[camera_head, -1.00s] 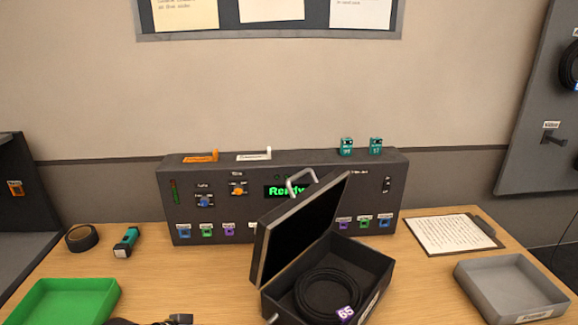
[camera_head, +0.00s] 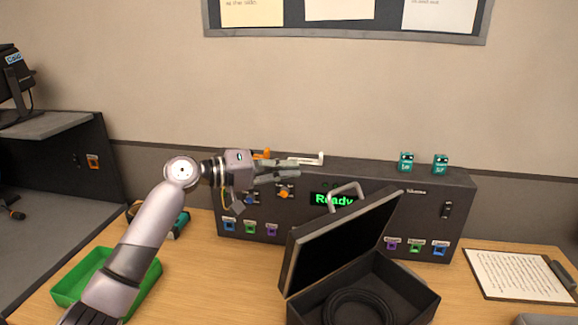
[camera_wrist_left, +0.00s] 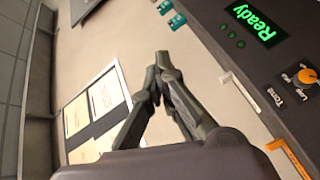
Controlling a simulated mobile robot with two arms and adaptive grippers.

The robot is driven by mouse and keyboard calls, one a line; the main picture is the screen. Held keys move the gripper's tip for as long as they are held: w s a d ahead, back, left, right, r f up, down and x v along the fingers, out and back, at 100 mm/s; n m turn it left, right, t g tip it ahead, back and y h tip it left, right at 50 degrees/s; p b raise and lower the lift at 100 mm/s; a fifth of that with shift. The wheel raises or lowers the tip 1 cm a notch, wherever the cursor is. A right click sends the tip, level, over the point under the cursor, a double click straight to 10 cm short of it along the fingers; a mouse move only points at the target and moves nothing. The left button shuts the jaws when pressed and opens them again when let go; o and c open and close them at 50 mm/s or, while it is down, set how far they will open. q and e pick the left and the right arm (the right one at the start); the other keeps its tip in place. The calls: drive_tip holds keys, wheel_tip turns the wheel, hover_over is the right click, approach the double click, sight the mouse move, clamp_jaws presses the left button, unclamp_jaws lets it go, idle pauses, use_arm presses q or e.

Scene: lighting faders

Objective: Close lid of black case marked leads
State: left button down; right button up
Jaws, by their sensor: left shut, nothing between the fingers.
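The black case (camera_head: 412,291) stands open on the table in the head view, with a coiled black cable (camera_head: 358,308) inside. Its lid (camera_head: 340,243) is tilted up on the left side, with a grey handle (camera_head: 346,190) at its upper edge. My left gripper (camera_head: 298,170) is shut and empty, raised in front of the control panel, to the upper left of the lid and apart from it. In the left wrist view its fingertips (camera_wrist_left: 162,57) meet. My right gripper is not in view. The case's marking cannot be seen now.
The control panel (camera_head: 300,214) with a green "Ready" display stands behind the case. A green tray (camera_head: 75,283) lies at the left, partly hidden by my left arm. A clipboard (camera_head: 516,275) lies at the right. Table space between tray and case is clear.

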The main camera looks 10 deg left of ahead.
use_arm(q)
drive_tip(key=w+d+f+p, duration=0.1)
drive_tip(key=d+f+p, duration=0.1)
drive_tip(key=d, duration=0.6)
drive_tip(key=shift+d+f+p, duration=0.2)
drive_tip(key=shift+d+p, duration=0.05)
drive_tip(key=shift+p, duration=0.6)
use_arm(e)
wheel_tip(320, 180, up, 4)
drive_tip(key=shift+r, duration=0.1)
use_arm(q)
drive_tip(key=shift+w, duration=0.1)
